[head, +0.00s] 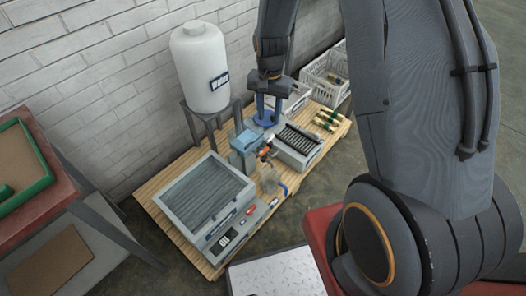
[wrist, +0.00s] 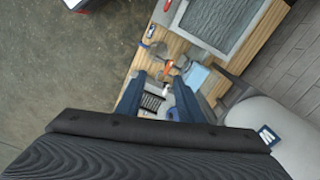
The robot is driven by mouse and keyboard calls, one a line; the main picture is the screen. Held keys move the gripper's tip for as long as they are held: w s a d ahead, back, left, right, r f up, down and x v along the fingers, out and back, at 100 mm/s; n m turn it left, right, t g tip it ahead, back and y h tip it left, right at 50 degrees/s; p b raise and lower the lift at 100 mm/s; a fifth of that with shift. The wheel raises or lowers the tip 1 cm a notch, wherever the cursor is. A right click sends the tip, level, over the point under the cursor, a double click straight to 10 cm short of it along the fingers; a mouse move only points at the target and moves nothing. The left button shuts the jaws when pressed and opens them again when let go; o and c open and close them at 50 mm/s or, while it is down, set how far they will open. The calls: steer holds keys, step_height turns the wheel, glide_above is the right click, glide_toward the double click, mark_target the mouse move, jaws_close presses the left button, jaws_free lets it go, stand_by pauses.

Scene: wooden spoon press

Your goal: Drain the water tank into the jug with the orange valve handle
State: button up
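The white water tank (head: 203,68) stands on a grey stand at the back; its rounded side also shows at lower right in the wrist view (wrist: 285,125). The small orange valve handle (head: 265,152) is beside a light-blue box (head: 245,140); it shows beyond my fingertips in the wrist view (wrist: 168,67). A clear jug (head: 269,180) with a blue handle appears to stand in front of the valve. My gripper (head: 267,114) points down over the bench, behind the valve handle. Its blue fingers are apart and empty in the wrist view (wrist: 159,79).
A grey tray-like machine (head: 205,192) fills the wooden bench's front left. A black-slatted rack (head: 297,140) is right of the valve. White crates (head: 326,75) stand at the back right. A red-topped table (head: 50,170) is at left. Open floor lies right of the bench.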

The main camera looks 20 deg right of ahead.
mark_target(264, 150)
steer(key=w+f+m+b, duration=0.1)
steer(key=w+f, duration=0.1)
steer(key=f, duration=0.3)
steer(key=w+f+m+b, duration=0.1)
steer(key=w+f, duration=0.1)
steer(key=f, duration=0.4)
steer(key=w+f+m+b, duration=0.1)
steer(key=w+f, duration=0.1)
steer(key=f, duration=0.4)
steer(key=shift+w+f+m+b, duration=0.2)
steer(key=shift+m+b, duration=0.1)
steer(key=shift+b, duration=0.05)
step_height(264, 150, down, 8)
steer(key=shift+f+b, duration=0.1)
steer(key=shift+b, duration=0.3)
jaws_close()
